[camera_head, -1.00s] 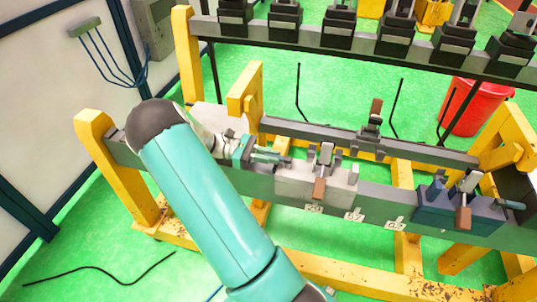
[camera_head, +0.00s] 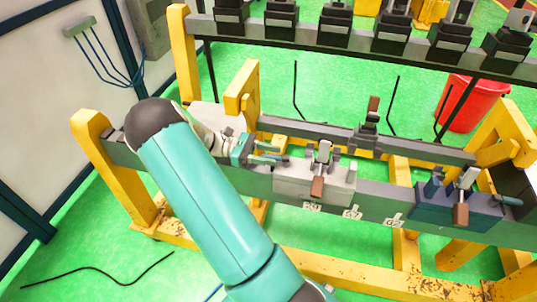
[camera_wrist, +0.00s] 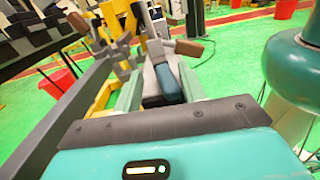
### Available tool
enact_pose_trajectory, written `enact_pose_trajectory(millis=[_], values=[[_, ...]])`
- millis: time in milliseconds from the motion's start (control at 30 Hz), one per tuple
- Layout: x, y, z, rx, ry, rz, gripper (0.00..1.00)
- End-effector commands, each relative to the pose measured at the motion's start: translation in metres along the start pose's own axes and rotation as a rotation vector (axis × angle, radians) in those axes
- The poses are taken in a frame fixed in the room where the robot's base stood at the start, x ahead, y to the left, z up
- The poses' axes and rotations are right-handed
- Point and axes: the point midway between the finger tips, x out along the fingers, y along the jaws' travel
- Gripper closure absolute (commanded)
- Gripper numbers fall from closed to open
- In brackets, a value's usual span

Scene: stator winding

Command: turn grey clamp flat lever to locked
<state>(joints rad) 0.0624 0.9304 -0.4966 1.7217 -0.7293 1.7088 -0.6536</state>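The grey clamp (camera_head: 330,190) sits on the front rail in the head view. Its flat metal lever (camera_head: 323,152) stands at the top, and a brown handle (camera_head: 317,187) hangs at its front. My gripper (camera_head: 273,152) is just left of the clamp, with its two fingers apart and pointing right towards it. In the wrist view, my gripper (camera_wrist: 160,100) shows pale green fingers spread on either side of a dark grey and blue part. A brown handle (camera_wrist: 190,48) lies beyond the fingers, to the right. Whether the fingers touch the clamp is unclear.
A blue clamp (camera_head: 455,207) with its own brown handle sits farther right on the rail. Another brown-handled clamp (camera_head: 371,125) stands on the rail behind. Yellow frame posts (camera_head: 243,90) and a row of black blocks (camera_head: 335,25) stand around. A red bin (camera_head: 470,105) is at right.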

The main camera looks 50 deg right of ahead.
Motion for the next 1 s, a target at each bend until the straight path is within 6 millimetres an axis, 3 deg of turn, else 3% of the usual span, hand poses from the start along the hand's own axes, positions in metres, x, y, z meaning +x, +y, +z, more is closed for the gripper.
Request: enact_pose_trajectory(millis=[167, 333, 800, 1000], values=[[0.001, 0.001, 0.0, 0.001, -0.002, -0.002, 0.62], [-0.013, 0.001, 0.0, 0.002, 0.0, 0.003, 0.62], [-0.113, 0.0, -0.001, 0.001, 0.002, 0.003, 0.62], [-0.135, 0.0, 0.0, 0.001, 0.0, 0.001, 0.62]])
